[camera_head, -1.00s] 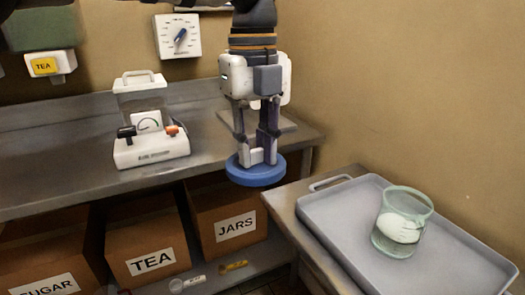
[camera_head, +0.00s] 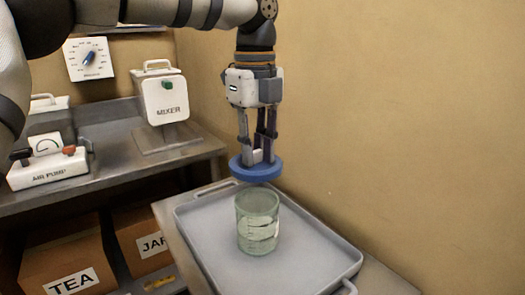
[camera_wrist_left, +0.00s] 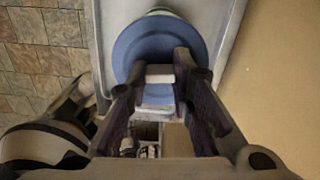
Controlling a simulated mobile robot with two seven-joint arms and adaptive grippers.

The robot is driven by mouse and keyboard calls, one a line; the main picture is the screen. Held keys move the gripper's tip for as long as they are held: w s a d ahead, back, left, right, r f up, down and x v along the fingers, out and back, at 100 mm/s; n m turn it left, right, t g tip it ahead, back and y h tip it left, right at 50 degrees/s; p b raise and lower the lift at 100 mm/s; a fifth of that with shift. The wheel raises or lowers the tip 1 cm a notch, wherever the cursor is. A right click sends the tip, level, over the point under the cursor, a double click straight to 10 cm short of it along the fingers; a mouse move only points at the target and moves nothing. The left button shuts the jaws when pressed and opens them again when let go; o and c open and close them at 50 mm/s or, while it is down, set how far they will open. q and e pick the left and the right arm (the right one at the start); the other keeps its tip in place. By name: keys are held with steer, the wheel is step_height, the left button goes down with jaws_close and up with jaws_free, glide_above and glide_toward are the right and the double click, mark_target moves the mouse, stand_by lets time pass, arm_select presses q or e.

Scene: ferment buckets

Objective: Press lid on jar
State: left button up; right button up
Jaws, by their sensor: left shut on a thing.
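A blue round lid (camera_head: 255,172) is held flat by my left gripper (camera_head: 257,155), whose fingers are shut on the raised grip on its top. The lid also fills the upper middle of the left wrist view (camera_wrist_left: 155,48). The clear greenish glass jar (camera_head: 258,222) stands upright on the grey tray (camera_head: 215,262). The lid appears just above the jar's open rim in the head view; the exact gap and alignment are hard to tell. In the wrist view the lid hides most of the jar. My right gripper is not in view.
The tray has a raised rim and end handles and sits beside the wall. A white mixer (camera_head: 165,98) and an air pump (camera_head: 48,165) stand on the metal bench to the left. Cardboard boxes labelled TEA (camera_head: 68,262) and JARS are below. The tray around the jar is clear.

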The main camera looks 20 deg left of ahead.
mark_target(255, 162)
arm_select(q)
steer(key=shift+w+d+f, duration=0.1)
steer(key=f+b, duration=0.1)
steer(key=f, duration=0.3)
steer(key=shift+a, duration=0.2)
steer(key=shift+d+f, duration=0.1)
steer(key=shift+f, duration=1.05)
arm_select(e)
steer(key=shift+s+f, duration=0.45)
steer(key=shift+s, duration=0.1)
arm_select(q)
steer(key=shift+r+p, duration=0.1)
steer(key=shift+p, duration=0.4)
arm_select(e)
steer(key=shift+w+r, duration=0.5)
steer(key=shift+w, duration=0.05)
arm_select(q)
steer(key=shift+f, duration=0.25)
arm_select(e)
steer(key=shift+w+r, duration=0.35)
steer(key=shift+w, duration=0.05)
arm_select(q)
steer(key=o, duration=1.4)
